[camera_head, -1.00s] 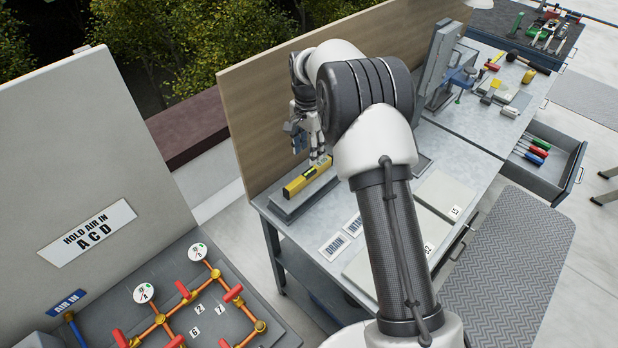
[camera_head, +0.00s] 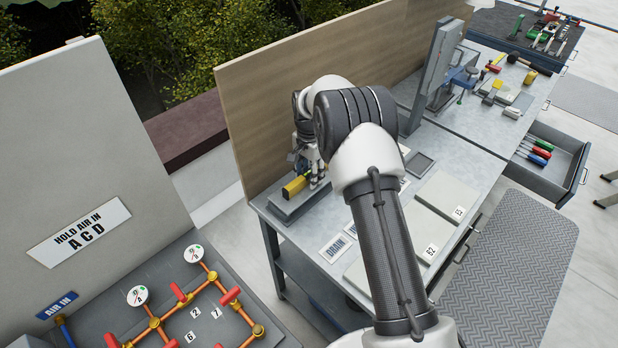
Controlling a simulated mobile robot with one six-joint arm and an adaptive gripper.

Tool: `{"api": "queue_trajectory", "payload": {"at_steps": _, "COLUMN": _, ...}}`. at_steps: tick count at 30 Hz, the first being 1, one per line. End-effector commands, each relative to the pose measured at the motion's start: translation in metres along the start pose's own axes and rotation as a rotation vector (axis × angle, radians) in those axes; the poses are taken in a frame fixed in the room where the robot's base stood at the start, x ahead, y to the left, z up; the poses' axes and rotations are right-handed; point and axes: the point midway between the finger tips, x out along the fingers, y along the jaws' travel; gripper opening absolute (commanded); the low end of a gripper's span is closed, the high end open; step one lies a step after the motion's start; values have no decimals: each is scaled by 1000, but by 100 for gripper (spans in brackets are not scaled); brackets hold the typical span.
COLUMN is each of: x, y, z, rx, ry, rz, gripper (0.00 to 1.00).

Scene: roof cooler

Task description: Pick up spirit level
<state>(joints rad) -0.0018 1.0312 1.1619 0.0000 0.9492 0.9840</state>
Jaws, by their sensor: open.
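The yellow spirit level (camera_head: 293,188) lies on a grey block (camera_head: 287,213) at the left end of the workbench. Its near end shows; my gripper hides the far part. My gripper (camera_head: 316,180) points down over the level's far part, with its fingers low beside it. The fingers are open, and I cannot tell whether they touch the level.
A wooden back panel (camera_head: 255,120) stands close behind the gripper. Flat plates and a DRAIN label (camera_head: 334,248) lie on the bench (camera_head: 385,190). A blue vise (camera_head: 460,78) stands farther right. A drawer (camera_head: 553,160) with screwdrivers is open. A valve panel (camera_head: 120,310) is at lower left.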

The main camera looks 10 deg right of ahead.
Motion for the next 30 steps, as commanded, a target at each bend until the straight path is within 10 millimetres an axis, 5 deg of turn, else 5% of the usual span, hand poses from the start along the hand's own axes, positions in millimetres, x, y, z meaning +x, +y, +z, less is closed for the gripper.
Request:
{"api": "queue_trajectory", "payload": {"at_steps": 3, "x": -1, "y": 0, "z": 0, "rx": 0, "ry": 1, "rz": -1, "gripper": 41}}
{"api": "queue_trajectory", "payload": {"at_steps": 21, "x": -1, "y": 0, "z": 0, "rx": 0, "ry": 0, "rz": -1, "gripper": 1}}
{"api": "queue_trajectory", "payload": {"at_steps": 30, "x": -2, "y": 0, "z": 0, "rx": 0, "ry": 1, "rz": -1, "gripper": 0}}
